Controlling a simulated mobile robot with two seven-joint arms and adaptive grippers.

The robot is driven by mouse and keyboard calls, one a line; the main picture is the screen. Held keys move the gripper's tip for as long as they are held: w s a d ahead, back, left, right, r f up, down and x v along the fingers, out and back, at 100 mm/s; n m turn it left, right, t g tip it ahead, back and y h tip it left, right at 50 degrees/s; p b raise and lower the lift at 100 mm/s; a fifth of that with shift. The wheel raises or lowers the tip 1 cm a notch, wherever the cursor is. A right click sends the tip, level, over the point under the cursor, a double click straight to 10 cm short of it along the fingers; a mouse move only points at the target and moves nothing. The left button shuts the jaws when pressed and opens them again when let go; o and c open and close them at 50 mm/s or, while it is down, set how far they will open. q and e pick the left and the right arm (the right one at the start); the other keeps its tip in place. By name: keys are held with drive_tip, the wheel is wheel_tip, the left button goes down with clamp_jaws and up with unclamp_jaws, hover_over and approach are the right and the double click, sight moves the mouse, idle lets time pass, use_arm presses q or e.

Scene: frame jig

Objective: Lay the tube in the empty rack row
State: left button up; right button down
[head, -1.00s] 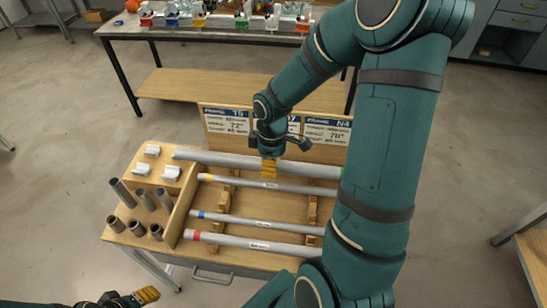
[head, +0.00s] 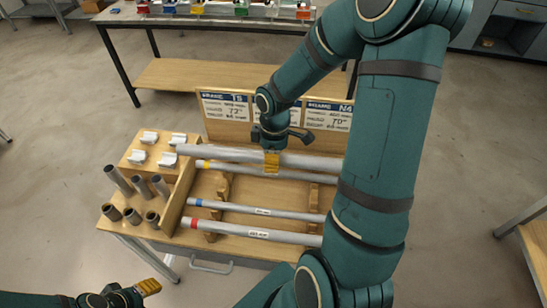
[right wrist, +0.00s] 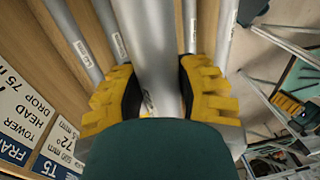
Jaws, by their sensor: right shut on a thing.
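My right gripper (head: 272,162) is shut on the thick plain grey tube (head: 225,154), with its yellow fingers on either side of it. The tube (right wrist: 158,35) runs between the fingers in the right wrist view. In the head view it lies crosswise at the back of the rack, partly covering the view behind the yellow-banded tube (head: 230,168). Its height above the rack is hard to judge. A wider bare gap, the empty row (head: 262,188), shows between the yellow-banded and blue-banded (head: 232,207) tubes. My left gripper (head: 148,287) is at the lower left, away from the rack.
A red-banded tube (head: 225,229) lies at the front. Left of the rack stand short upright tubes (head: 138,186) and white pieces (head: 138,157). A sign board (head: 222,131) rises behind. My right arm hides the rack's right end.

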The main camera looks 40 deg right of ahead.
use_arm(q)
wheel_tip(320, 180, down, 14)
drive_tip(key=s+b, duration=0.2)
drive_tip(key=b, duration=1)
drive_tip(key=shift+d+r+g, duration=0.25)
drive_tip(key=shift+d+g, duration=0.05)
drive_tip(key=shift+d, duration=0.05)
use_arm(e)
drive_tip(key=shift+f, duration=7.85)
use_arm(q)
drive_tip(key=shift+f+b, duration=0.1)
drive_tip(key=shift+b, duration=0.25)
use_arm(e)
drive_tip(key=shift+f, duration=0.15)
drive_tip(key=c, duration=0.5)
unclamp_jaws()
drive_tip(key=r, duration=0.8)
drive_tip(key=d+r, duration=0.1)
drive_tip(key=r, duration=0.3)
drive_tip(key=shift+w, duration=0.35)
